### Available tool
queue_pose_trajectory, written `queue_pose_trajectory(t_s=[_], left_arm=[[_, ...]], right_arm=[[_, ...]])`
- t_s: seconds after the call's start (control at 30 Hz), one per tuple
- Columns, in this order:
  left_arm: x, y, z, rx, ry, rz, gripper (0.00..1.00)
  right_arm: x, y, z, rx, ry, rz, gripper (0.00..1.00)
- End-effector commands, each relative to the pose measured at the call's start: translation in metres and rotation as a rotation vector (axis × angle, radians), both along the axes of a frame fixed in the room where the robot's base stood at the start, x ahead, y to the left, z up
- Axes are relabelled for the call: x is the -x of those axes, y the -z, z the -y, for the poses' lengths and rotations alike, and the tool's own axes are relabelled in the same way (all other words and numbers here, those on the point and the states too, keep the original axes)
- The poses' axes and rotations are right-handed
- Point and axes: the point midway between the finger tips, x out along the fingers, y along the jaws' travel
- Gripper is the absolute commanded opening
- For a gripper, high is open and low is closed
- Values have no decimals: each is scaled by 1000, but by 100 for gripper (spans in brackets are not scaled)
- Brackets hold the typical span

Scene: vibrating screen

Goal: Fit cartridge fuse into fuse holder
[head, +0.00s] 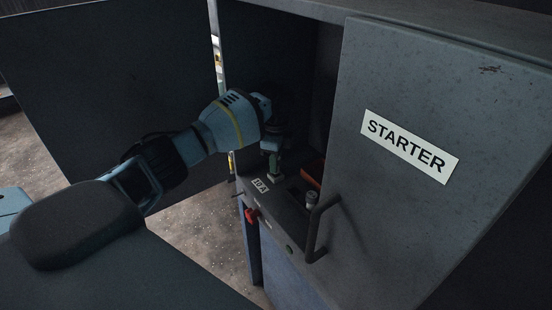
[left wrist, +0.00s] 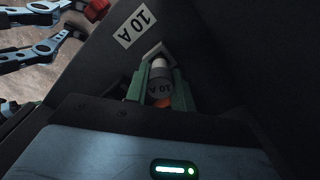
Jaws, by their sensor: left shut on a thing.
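My left gripper (head: 273,166) reaches into the open cabinet and is shut. The fuse is mostly hidden in the head view. A pale angular rim (left wrist: 153,50), apparently part of the fuse holder, shows at the fingertips beside the 10 A label (head: 261,185). The fuse is at this rim; I cannot tell whether it is inside or just above it. The label also shows in the wrist view (left wrist: 135,26).
The right door (head: 440,200), marked STARTER, has a dark handle (head: 318,230) near the panel. A grey knob-like cylinder (head: 311,199) and a red part (head: 313,170) lie right of my gripper. A red switch (head: 251,215) sits on the front edge. The left door (head: 110,75) stands open.

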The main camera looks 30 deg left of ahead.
Motion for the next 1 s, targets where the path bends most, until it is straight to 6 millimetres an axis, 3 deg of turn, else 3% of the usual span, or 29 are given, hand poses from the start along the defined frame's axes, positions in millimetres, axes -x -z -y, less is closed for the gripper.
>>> queue_pose_trajectory(t_s=[0.73,0.77,0.93,1.0], left_arm=[[0,14,0,-1,1,-1,3],[1,14,0,0,1,-2,27],[0,14,0,0,0,-2,49],[0,14,0,-1,0,-1,50]], right_arm=[[4,5,0,0,0,-11,36],[4,5,0,0,0,-11,36],[4,4,0,0,0,-11,36],[4,4,0,-1,1,-10,36]])
